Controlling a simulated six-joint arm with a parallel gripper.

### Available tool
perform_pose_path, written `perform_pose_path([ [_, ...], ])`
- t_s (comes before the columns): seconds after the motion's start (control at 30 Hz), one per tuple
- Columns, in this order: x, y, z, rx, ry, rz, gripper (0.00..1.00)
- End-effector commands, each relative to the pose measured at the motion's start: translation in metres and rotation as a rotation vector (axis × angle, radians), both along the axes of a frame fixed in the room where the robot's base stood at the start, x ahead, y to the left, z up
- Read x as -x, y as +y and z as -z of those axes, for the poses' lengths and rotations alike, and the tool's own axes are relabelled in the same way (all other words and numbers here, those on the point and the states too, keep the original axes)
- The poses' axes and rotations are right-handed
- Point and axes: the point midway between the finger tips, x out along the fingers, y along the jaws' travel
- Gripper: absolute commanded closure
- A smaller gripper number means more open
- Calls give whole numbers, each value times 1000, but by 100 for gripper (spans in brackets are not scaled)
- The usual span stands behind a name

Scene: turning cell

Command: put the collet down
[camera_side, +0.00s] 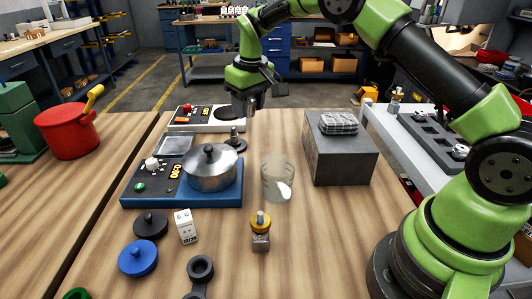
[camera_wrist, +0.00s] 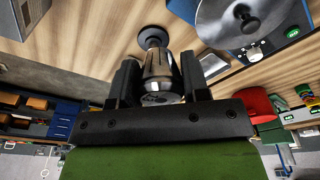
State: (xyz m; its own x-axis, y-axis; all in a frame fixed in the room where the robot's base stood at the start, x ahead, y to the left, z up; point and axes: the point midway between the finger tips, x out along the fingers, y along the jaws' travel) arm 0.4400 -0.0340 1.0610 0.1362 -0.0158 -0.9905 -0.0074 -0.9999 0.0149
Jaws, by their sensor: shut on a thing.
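A silvery metal collet (camera_wrist: 160,68) with a slotted, rounded body is between the two dark fingers of my gripper (camera_wrist: 158,80) in the wrist view. The gripper is shut on it. In the side view my gripper (camera_side: 251,103) is above the back part of the wooden bench, behind the pot and glass; the collet cannot be made out clearly there. A dark round piece (camera_wrist: 152,37) lies beyond the collet in the wrist view. I cannot tell from these views whether the collet touches anything below.
A steel pot (camera_side: 211,168) stands on a blue device (camera_side: 180,195), left of a clear glass (camera_side: 277,180). A grey block (camera_side: 340,158) with a wrapped item is at right. A black disc with a post (camera_side: 236,142) sits near a white scale (camera_side: 196,121). Wood at centre back is free.

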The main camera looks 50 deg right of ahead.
Motion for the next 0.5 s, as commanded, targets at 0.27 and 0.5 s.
perform_pose_path([
  [0.27,-15,-65,1,-12,-12,-1,89],
  [0.5,-15,-76,27,-17,-11,-9,89],
])
